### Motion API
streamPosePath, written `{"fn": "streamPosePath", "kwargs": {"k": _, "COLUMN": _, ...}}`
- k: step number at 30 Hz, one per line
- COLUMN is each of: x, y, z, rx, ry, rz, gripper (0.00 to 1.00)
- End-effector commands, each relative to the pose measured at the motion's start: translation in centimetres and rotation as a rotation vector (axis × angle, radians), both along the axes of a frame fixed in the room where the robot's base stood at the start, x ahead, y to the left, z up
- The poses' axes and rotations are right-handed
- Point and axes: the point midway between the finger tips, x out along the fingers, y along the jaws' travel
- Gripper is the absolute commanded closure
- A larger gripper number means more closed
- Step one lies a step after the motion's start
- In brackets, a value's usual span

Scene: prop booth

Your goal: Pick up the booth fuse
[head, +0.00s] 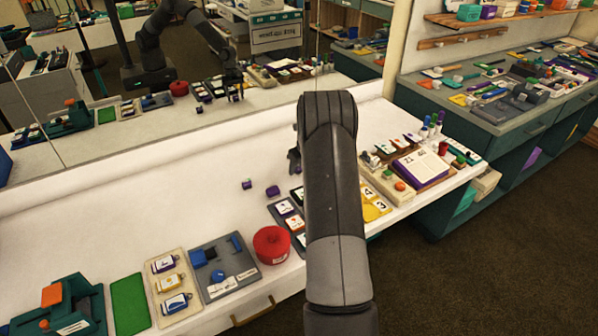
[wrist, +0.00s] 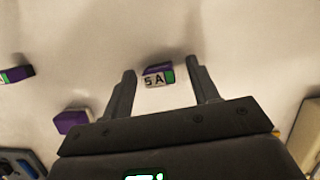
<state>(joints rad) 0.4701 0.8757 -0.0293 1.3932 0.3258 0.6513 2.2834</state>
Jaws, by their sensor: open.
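A small purple block with a green end and a white label reading "5A" (wrist: 158,77) lies on the white surface in the wrist view. It looks like the booth fuse. My gripper (wrist: 161,70) is open, one finger on each side of the block, with visible gaps between block and fingers. In the head view my arm covers most of the gripper, and I cannot make out this block there. Another purple block with a label and green end (wrist: 16,75) lies at the far left of the wrist view. A plain-looking purple block (wrist: 72,122) lies nearer, left of the gripper.
Two purple blocks (head: 246,184) (head: 273,191) show left of my arm in the head view. A red roll (head: 271,245), a grey tray (head: 222,284) and a green mat (head: 130,304) line the counter's front. A mirror backs the counter.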

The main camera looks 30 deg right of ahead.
Motion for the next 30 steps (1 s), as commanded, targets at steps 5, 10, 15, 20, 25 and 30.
{"fn": "streamPosePath", "kwargs": {"k": 5, "x": 0.01, "y": 0.0, "z": 0.07, "rx": 0.0, "ry": 0.0, "rz": 0.0, "gripper": 0.47}}
{"fn": "streamPosePath", "kwargs": {"k": 10, "x": 0.0, "y": 0.01, "z": 0.07, "rx": 0.0, "ry": 0.0, "rz": 0.0, "gripper": 0.61}}
{"fn": "streamPosePath", "kwargs": {"k": 15, "x": -0.01, "y": 0.01, "z": 0.08, "rx": 0.0, "ry": 0.0, "rz": 0.0, "gripper": 0.75}}
{"fn": "streamPosePath", "kwargs": {"k": 20, "x": -0.01, "y": 0.01, "z": 0.08, "rx": 0.0, "ry": 0.0, "rz": 0.0, "gripper": 0.88}}
{"fn": "streamPosePath", "kwargs": {"k": 25, "x": -0.01, "y": 0.01, "z": 0.09, "rx": 0.0, "ry": 0.0, "rz": 0.0, "gripper": 0.93}}
{"fn": "streamPosePath", "kwargs": {"k": 30, "x": 0.01, "y": 0.02, "z": 0.29, "rx": 0.0, "ry": -0.001, "rz": 0.001, "gripper": 0.93}}
